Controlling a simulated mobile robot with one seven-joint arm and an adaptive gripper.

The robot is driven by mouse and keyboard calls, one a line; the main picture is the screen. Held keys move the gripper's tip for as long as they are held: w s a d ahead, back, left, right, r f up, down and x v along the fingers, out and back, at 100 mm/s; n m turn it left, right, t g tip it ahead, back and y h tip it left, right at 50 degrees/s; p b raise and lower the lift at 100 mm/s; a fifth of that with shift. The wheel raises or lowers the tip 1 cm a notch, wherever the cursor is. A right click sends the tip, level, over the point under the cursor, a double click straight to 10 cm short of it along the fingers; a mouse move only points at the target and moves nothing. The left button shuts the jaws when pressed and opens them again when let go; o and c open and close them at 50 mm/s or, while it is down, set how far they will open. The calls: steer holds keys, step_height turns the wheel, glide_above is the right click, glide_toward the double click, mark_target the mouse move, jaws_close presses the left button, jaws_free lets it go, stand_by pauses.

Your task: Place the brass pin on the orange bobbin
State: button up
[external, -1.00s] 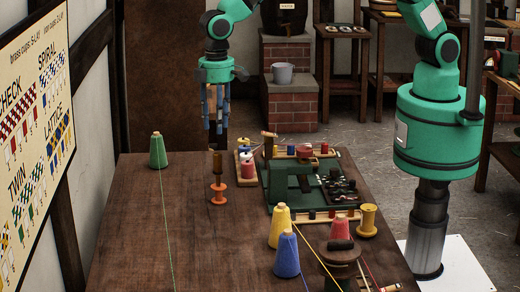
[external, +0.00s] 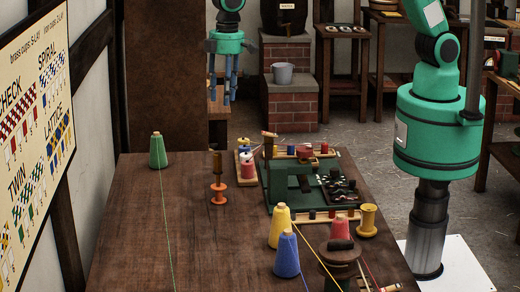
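The orange bobbin (external: 218,194) stands upright on the wooden table, left of the green block. My gripper (external: 222,102) hangs high above and beyond the bobbin, fingers pointing down. Its blue fingers are spread apart with nothing visible between them, and it touches nothing.
A green cone (external: 158,151) with trailing thread stands at the table's far left. A green block (external: 290,185) with trays and small spools lies to the right. Yellow (external: 279,228), blue (external: 286,256) and red cones (external: 340,230) stand in front. The left of the table (external: 135,225) is mostly clear.

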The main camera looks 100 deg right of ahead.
steer(key=s+d+r+t, duration=0.1)
steer(key=s+d+r, duration=0.6)
steer(key=s+r, duration=0.3)
steer(key=s+d+r+t, duration=0.1)
steer(key=s+d+r, duration=0.6)
steer(key=s+r, duration=0.3)
steer(key=s+d+r+m+t, duration=0.1)
steer(key=s+d, duration=0.3)
steer(key=s, duration=0.8)
steer(key=s+d+r+t, duration=0.2)
steer(key=s+d, duration=0.2)
steer(key=s, duration=0.8)
steer(key=shift+s+d+m, duration=0.15)
steer(key=shift+d+m, duration=0.1)
steer(key=shift+m, duration=0.15)
step_height(320, 180, down, 5)
steer(key=b, duration=0.5)
steer(key=shift+f, duration=0.15)
